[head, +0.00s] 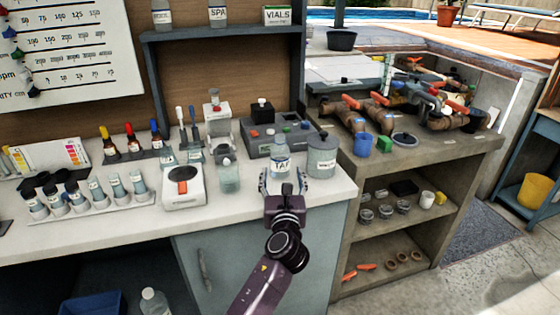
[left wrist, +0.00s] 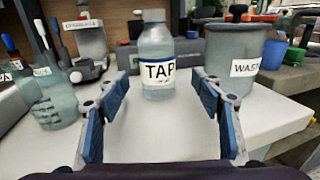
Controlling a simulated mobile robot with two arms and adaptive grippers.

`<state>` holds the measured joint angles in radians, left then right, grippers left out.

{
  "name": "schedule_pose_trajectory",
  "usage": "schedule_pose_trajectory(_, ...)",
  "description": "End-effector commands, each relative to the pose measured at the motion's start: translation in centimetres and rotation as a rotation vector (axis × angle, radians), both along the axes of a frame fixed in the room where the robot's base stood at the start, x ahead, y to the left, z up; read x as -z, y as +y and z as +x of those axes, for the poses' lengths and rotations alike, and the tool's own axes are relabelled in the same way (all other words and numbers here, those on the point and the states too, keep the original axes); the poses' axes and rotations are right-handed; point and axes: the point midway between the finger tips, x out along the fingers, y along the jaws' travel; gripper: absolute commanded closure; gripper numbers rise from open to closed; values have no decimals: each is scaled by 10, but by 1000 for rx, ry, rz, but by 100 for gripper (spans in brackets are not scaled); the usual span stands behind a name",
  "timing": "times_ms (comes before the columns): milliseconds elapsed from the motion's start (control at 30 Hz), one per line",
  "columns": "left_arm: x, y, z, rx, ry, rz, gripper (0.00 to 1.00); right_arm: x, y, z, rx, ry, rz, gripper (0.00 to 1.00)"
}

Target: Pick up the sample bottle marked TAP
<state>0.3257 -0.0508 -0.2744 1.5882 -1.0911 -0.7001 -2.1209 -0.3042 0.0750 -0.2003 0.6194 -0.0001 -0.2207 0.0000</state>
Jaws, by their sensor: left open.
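The sample bottle marked TAP (head: 281,160) stands upright on the white counter near its right end. It is a clear bottle with a white label, and it also shows in the left wrist view (left wrist: 157,60), centred beyond the fingers. My left gripper (head: 284,184) is open just in front of the bottle, and in the left wrist view its blue-padded fingers (left wrist: 160,108) stand wide on either side with an empty gap between them. The bottle appears just past the fingertips. My right gripper is in neither view.
A grey container labelled WAST (head: 321,158) stands close to the bottle's right. A clear beaker (head: 229,177) and a scale with a red-brown piece (head: 183,188) are to the left. A grey device (head: 270,138) is behind. A small counter patch before the bottle is clear.

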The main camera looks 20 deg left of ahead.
Motion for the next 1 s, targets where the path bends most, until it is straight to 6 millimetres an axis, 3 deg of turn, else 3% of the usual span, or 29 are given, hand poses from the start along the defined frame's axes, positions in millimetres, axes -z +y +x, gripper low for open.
schedule_pose_trajectory(133,-5,8,16,-1,-1,-2,39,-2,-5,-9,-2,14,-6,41)
schedule_pose_trajectory(400,-6,20,47,1,1,-1,39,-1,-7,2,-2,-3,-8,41)
schedule_pose_trajectory(667,-6,21,50,1,2,-2,39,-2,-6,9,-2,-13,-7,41)
schedule_pose_trajectory(1000,-6,21,49,2,2,-2,74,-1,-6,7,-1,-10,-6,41)
